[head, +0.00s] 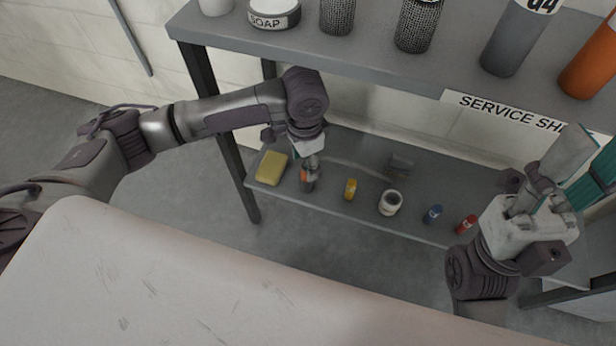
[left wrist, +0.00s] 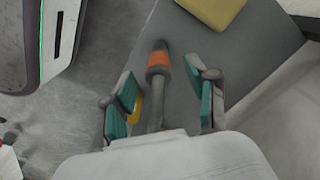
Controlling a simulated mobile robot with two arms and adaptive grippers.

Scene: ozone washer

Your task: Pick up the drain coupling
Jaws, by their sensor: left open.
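In the left wrist view the coupling (left wrist: 158,62) runs between the two teal-padded fingers of the left gripper (left wrist: 165,105). The fingers are open, with a gap on each side of it. Its lower part is hidden behind the gripper's body. My right gripper (head: 585,172) is raised at the right, away from the coupling; its finger gap is unclear.
A yellow sponge (head: 271,168) lies left of the coupling. To its right are a small yellow bottle (head: 351,189), a white jar (head: 390,203), and blue (head: 432,215) and red (head: 466,225) items.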

